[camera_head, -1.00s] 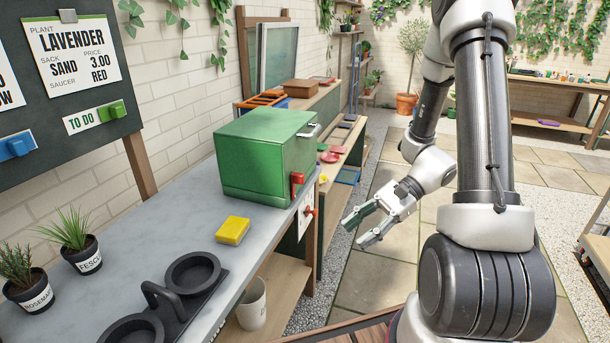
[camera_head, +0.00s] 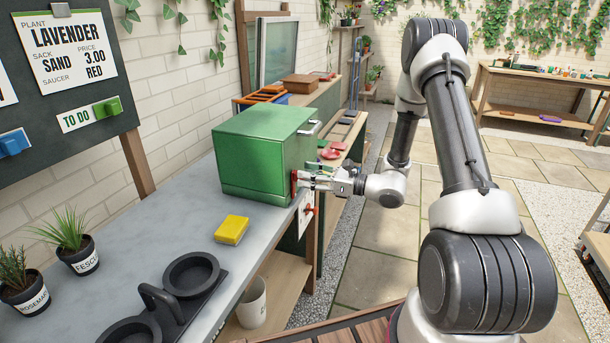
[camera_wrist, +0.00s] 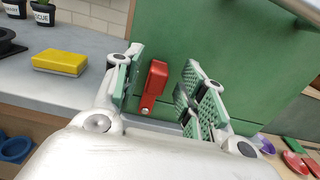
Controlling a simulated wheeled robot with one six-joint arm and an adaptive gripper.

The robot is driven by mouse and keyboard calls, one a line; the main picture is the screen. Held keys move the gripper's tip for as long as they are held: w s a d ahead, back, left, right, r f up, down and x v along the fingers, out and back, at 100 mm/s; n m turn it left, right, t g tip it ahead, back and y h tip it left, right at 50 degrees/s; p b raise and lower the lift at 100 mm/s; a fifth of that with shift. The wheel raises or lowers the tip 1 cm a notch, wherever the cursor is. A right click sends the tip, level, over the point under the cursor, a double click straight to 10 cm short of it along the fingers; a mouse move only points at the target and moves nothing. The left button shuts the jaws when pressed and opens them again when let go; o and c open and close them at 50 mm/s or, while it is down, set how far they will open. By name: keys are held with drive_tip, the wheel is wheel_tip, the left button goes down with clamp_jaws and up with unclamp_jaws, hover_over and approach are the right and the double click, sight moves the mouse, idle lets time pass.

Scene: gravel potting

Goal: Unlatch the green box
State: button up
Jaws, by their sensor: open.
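The green box (camera_head: 258,157) stands shut on the grey counter, with a metal handle (camera_head: 309,128) at its upper front edge. Its red latch (camera_wrist: 154,84) is on the front face, low down. My gripper (camera_head: 305,181) is at the front of the box by the latch. In the wrist view, my gripper (camera_wrist: 160,92) is open, with one green-padded finger on each side of the upright latch. Gaps show between the latch and both fingers. In the head view the latch is mostly hidden by the fingers.
A black two-ring holder (camera_head: 190,275) and potted plants (camera_head: 76,243) stand nearer. A red knob (camera_head: 310,209) is below the counter edge.

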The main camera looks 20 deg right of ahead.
drive_tip(key=shift+x, duration=0.8)
clamp_jaws()
